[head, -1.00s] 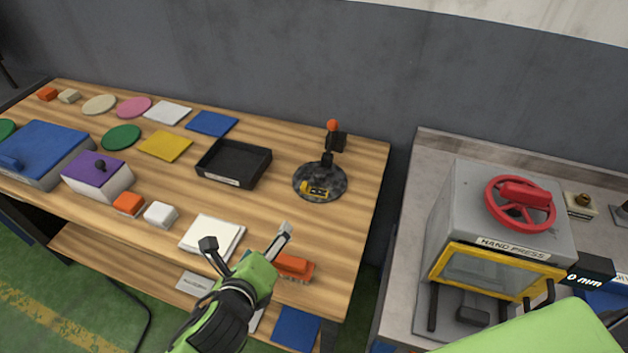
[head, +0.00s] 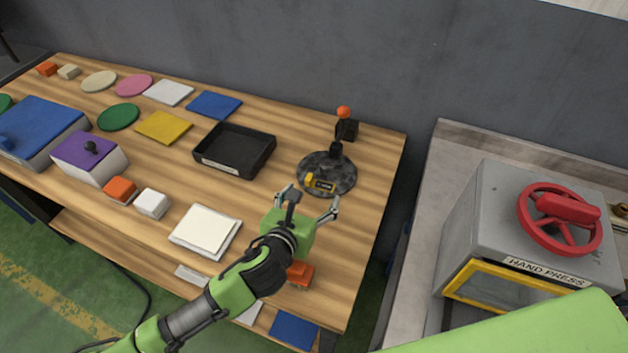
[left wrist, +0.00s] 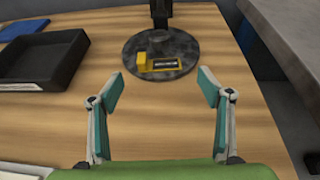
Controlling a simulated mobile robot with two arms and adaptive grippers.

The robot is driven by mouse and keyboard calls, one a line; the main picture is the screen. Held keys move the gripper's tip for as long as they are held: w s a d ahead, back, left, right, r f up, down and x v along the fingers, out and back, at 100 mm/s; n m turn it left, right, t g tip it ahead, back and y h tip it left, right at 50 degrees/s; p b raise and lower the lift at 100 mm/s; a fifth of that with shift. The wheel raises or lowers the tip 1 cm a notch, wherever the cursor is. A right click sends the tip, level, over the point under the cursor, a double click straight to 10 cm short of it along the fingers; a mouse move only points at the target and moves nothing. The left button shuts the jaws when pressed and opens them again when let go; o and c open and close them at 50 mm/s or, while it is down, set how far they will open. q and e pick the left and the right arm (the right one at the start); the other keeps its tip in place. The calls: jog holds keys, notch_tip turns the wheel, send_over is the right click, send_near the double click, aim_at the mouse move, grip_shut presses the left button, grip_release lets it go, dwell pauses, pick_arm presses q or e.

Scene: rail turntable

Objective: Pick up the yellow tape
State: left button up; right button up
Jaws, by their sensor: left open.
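The yellow tape (head: 309,179) is a small yellow item with a dark, labelled part beside it, on the round dark turntable (head: 341,168) near the table's right end. In the left wrist view the yellow tape (left wrist: 142,59) lies on the front part of the turntable (left wrist: 184,47). My left gripper (head: 310,203) is open and empty, in front of the turntable and apart from the tape. In the left wrist view its fingers (left wrist: 160,90) are spread wide, with the tape ahead between and beyond them. My right gripper is in neither view.
A post with an orange knob (head: 344,112) rises at the turntable's back. A black tray (head: 235,149) stands left of it. A white pad (head: 205,230) and an orange block (head: 300,273) are near the front edge. A hand press (head: 520,230) stands on the right bench.

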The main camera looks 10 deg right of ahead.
aim_at(320, 183)
pick_arm(q)
jog(key=shift+r+p+x, duration=0.15)
jog(key=shift+x, duration=1.25)
jog(key=shift+r+p+x, duration=0.15)
jog(key=shift+x, duration=1.2)
jog(key=shift+w, duration=0.1)
jog(key=c, duration=0.8)
